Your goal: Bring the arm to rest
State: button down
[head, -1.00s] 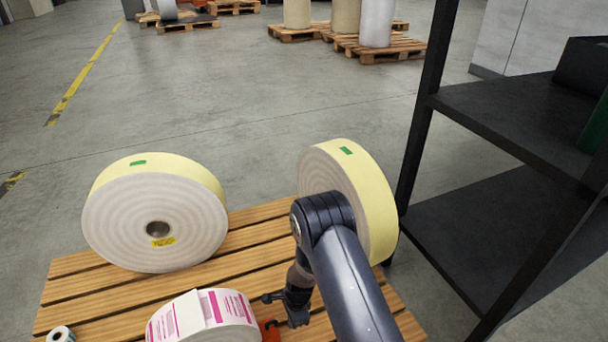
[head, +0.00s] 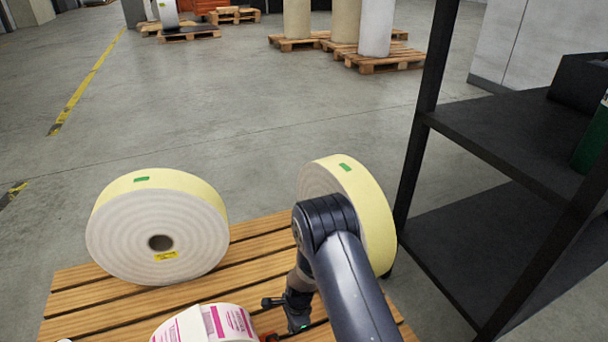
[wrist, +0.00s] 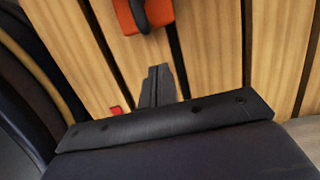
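My arm reaches in from the bottom right of the head view and bends down over a slatted wooden pallet (head: 262,248). My gripper (wrist: 158,85) shows in the wrist view with its two fingers together and nothing visible between them. It is above the pallet slats, apart from the orange object (wrist: 152,14) with a dark handle. In the head view the wrist end (head: 296,306) is low beside the pink-printed label roll, and its fingertips are hard to make out.
A large yellow-edged roll (head: 158,240) stands on the pallet at left; another (head: 372,215) stands behind my arm. The pink-printed label roll (head: 212,325) is at the front. A black shelf rack (head: 500,120) is close at right. Open floor (head: 240,110) lies beyond the pallet.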

notch_tip(320, 180, down, 5)
jog(key=b, duration=0.4)
jog(key=shift+f+b, duration=0.15)
jog(key=shift+b, duration=0.15)
jog(key=shift+s+a+f, duration=0.2)
jog(key=shift+s+a, duration=0.05)
jog(key=shift+a, duration=0.3)
jog(key=shift+s+a+f, duration=0.2)
jog(key=shift+a, duration=0.35)
jog(key=shift+s+a+f, duration=0.2)
jog(key=shift+s+a, duration=0.05)
jog(key=shift+a, duration=0.3)
jog(key=shift+s+d, duration=0.1)
